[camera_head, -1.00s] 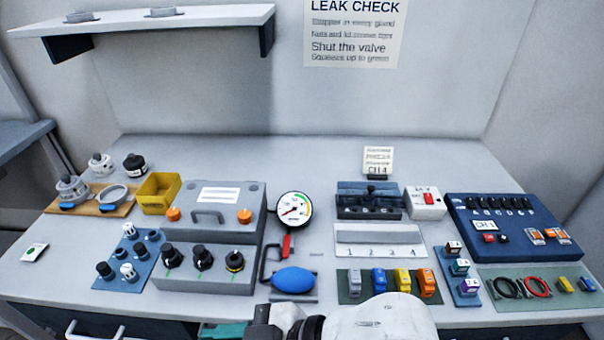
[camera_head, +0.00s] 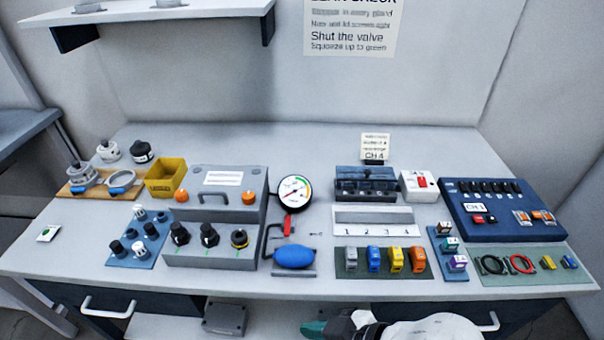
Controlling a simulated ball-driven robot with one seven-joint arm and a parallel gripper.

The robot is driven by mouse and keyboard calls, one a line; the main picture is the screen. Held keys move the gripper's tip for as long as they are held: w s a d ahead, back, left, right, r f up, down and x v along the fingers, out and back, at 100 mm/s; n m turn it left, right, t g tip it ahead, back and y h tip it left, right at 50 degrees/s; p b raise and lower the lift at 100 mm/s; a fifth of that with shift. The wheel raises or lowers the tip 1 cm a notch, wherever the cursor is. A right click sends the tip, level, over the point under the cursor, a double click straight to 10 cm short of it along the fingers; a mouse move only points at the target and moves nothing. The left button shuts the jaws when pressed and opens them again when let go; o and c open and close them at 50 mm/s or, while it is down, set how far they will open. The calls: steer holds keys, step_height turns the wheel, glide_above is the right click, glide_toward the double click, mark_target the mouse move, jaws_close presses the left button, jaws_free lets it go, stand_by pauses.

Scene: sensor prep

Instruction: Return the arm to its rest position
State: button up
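My arm (camera_head: 435,328) shows as a white rounded link at the bottom edge of the head view, right of centre, in front of the bench's front edge. A dark part (camera_head: 350,324) and a small teal part (camera_head: 314,328) show at its left end. I cannot make out fingertips, so whether my gripper is open or shut is not visible. The arm is clear of everything on the bench top in the picture.
The bench (camera_head: 320,146) carries a grey case (camera_head: 228,182), a pressure gauge (camera_head: 295,190), a blue squeeze bulb (camera_head: 294,256), coloured blocks on a green mat (camera_head: 345,273) and a blue panel (camera_head: 465,228). Drawer handles (camera_head: 106,309) and a grey box (camera_head: 225,318) are below the bench top.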

steer(key=s+d+f+m+g+h+p, duration=0.1)
steer(key=s+d+f+m+h, duration=0.2)
steer(key=d, duration=0.5)
steer(key=s+d+f+m+g+h+p, duration=0.1)
steer(key=s+d+f+m+h, duration=0.2)
steer(key=d, duration=0.6)
steer(key=s+d+f+m+h+p, duration=0.1)
steer(key=s+d+f+m+h, duration=0.2)
steer(key=s+d+f+m, duration=0.2)
steer(key=s+d+f, duration=0.1)
steer(key=s+d, duration=0.2)
steer(key=d, duration=0.1)
steer(key=shift+d+g, duration=0.15)
steer(key=shift+g, duration=0.25)
